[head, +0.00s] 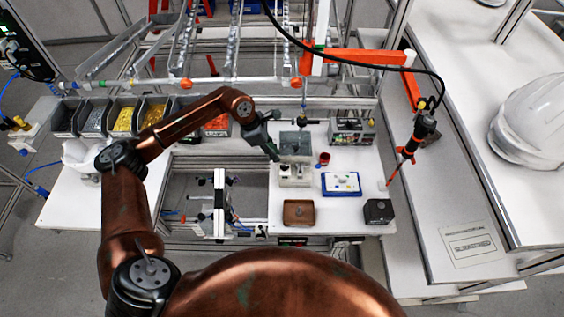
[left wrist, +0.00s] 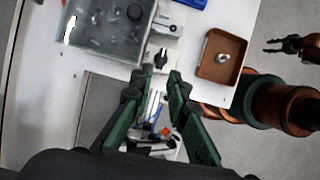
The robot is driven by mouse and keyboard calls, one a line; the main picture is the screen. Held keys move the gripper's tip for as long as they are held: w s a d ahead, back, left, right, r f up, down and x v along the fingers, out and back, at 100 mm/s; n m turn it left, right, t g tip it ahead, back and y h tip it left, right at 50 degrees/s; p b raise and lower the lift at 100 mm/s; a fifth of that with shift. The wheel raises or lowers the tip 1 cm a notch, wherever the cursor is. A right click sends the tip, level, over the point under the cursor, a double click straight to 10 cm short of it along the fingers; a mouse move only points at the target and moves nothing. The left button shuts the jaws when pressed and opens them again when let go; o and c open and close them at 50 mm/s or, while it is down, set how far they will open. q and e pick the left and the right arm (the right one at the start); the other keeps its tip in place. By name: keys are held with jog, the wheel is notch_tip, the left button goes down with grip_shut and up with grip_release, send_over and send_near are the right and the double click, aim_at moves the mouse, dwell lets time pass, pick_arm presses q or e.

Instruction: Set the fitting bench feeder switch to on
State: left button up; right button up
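The feeder switch is a small black knob (head: 285,168) on a pale box (head: 296,182) in front of a grey clear-lidded feeder bowl (head: 295,143). In the left wrist view the knob (left wrist: 160,58) sits just beyond my left fingertips, between the bowl (left wrist: 120,22) and the brown tray. My left gripper (head: 275,154) hangs beside the bowl, apart from the knob. In the left wrist view its green fingers (left wrist: 155,80) are spread with nothing between them. I cannot read the on/off marking. My right gripper (left wrist: 273,46) shows small in the left wrist view, fingers apart and empty.
A brown tray (head: 299,212) with a small metal part, a blue-edged tray (head: 341,184), a red cup (head: 324,158) and a black box (head: 378,211) stand nearby. Parts bins (head: 122,118) line the back left. A screwdriver (head: 415,135) hangs at the right.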

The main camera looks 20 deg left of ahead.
aim_at(284, 166)
pick_arm(q)
jog(key=p+x, duration=0.1)
jog(key=x, duration=0.5)
jog(key=shift+d+f+p, duration=0.1)
jog(key=shift+d+p, duration=0.15)
jog(key=shift+p, duration=0.15)
jog(key=shift+f, duration=0.15)
jog(key=shift+c, duration=0.4)
grip_shut()
